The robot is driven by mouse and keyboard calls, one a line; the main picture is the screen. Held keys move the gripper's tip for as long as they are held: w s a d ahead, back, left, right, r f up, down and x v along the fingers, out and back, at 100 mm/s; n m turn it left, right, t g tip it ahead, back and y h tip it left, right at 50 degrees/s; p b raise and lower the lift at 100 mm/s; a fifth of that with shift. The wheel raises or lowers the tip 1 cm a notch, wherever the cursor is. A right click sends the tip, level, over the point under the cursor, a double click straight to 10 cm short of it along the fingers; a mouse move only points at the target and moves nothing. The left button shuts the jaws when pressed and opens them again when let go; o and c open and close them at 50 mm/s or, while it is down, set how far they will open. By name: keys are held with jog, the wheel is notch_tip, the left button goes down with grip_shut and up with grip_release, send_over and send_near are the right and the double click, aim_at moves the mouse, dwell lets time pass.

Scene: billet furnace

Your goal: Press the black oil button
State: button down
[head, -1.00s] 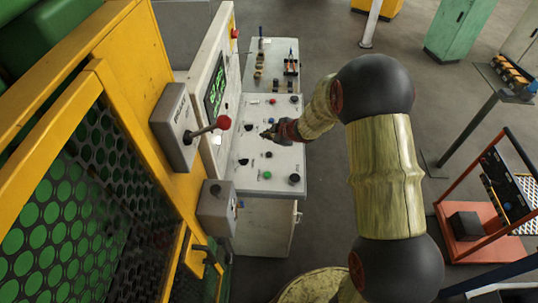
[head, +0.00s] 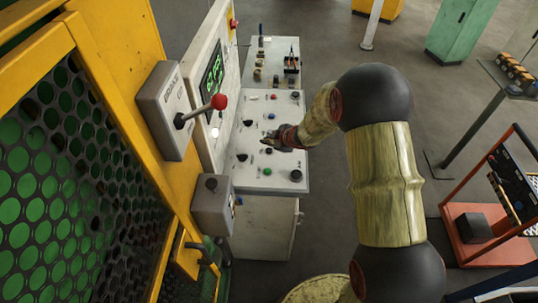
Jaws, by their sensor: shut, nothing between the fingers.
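The light grey control panel (head: 280,184) lies left of the picture's middle, with small buttons and knobs on its sloping top. My gripper (head: 267,144) is shut and empty, over the middle of the panel and pointing left. A large black knob (head: 296,175) sits at the panel's near right corner, and another black knob (head: 242,157) at its left side. A green button (head: 267,171) lies just below my gripper in the picture. The labels are too small to read, so I cannot tell which black control is the oil button. My gripper hides part of the panel's middle.
A screen with green digits (head: 212,80) stands left of the panel. A lever box with a red ball (head: 218,101) juts out closer by. A yellow frame with perforated mesh (head: 60,150) fills the left. Open floor (head: 335,215) lies right of the panel.

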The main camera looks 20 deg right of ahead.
aim_at(268, 151)
jog(key=shift+f+b, duration=0.35)
jog(key=shift+f, duration=0.5)
jog(key=shift+f, duration=0.1)
dwell(0.7)
jog(key=shift+f, duration=0.3)
jog(key=shift+f+b, duration=0.45)
dwell(0.7)
jog(key=shift+r, duration=0.1)
jog(key=shift+r+p, duration=0.8)
jog(key=shift+p, duration=0.15)
notch_tip(268, 151, up, 5)
jog(key=p, duration=0.5)
